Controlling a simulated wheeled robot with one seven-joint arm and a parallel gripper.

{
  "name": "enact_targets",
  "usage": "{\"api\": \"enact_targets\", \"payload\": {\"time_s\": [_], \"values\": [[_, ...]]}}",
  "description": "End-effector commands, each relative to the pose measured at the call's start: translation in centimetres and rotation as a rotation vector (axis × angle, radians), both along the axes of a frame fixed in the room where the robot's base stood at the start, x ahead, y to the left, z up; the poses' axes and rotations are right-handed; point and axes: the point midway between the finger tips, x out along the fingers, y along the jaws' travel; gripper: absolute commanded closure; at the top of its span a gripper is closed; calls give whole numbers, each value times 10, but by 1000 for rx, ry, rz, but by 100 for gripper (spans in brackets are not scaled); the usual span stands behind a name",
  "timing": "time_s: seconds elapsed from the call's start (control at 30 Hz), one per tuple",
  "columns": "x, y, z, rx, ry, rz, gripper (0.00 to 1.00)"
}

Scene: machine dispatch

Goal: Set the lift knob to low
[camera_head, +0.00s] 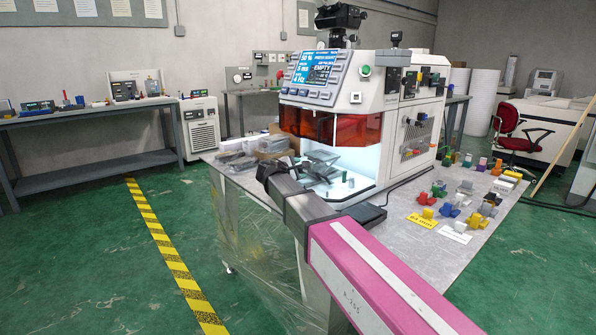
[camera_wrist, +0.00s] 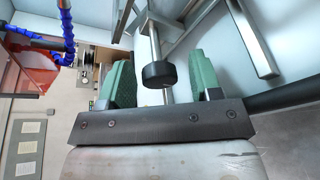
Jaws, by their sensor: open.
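A round black knob (camera_wrist: 158,76) on a metal shaft shows in the wrist view, in the bright machine chamber. It looks like the lift knob; no low mark on it can be read. My gripper (camera_wrist: 161,68) is open, with one green finger on each side of the knob. Gaps show between the knob and both fingers, so it is not clamped. In the head view, my arm reaches to the lit opening of the white machine (camera_head: 365,98). The knob cannot be made out there, among grey metal parts and my gripper.
Metal bars (camera_wrist: 252,40) stand close to the right finger in the wrist view. A blue segmented hose (camera_wrist: 67,25) hangs at upper left. In the head view, an orange window (camera_head: 330,127) hangs above the opening. Several coloured parts (camera_head: 465,188) lie on the table's right side.

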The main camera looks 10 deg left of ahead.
Motion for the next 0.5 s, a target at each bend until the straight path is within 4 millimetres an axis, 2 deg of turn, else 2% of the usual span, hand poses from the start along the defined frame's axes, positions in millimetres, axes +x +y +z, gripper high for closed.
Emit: {"api": "enact_targets", "payload": {"time_s": [0.2, 0.23, 0.37, 0.4, 0.5], "values": [[0, 0, 0, 0, 0, 0, 42], [0, 0, 0, 0, 0, 0, 45], [0, 0, 0, 0, 0, 0, 87], [0, 0, 0, 0, 0, 0, 90], [0, 0, 0, -1, 1, 0, 90]]}}
